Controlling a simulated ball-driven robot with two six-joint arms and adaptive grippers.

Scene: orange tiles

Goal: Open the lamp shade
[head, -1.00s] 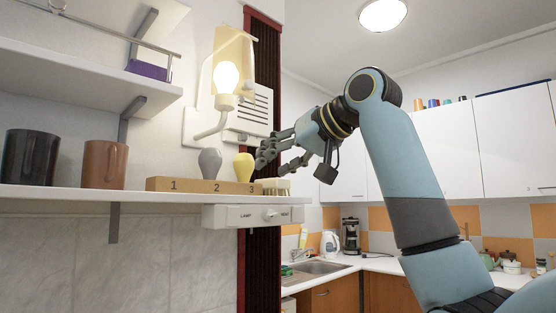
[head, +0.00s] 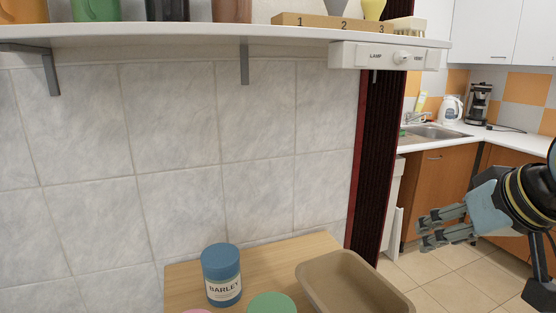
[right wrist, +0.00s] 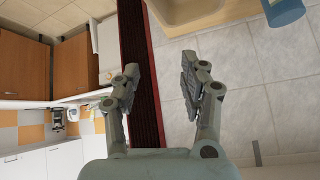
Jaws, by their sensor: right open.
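The lamp and its shade are out of both current views. The white panel (head: 350,56) marked LAMP and VENT, with a round knob (head: 402,57), hangs under the shelf's right end. My right gripper (head: 422,231) is at the right of the head view, below the panel and in front of the kitchen cabinets. Its fingers point left, are open and hold nothing. In the right wrist view the same gripper (right wrist: 160,64) shows its two fingers spread apart, with a dark red-edged strip and tiled wall beyond. My left gripper is not in view.
The shelf (head: 200,42) carries mugs and a wooden block (head: 310,24) numbered 1 to 3. Below, a wooden surface (head: 185,280) holds a blue BARLEY jar (head: 221,266), a green-lidded jar (head: 271,304) and a tan tray (head: 312,262). Open space lies around the gripper.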

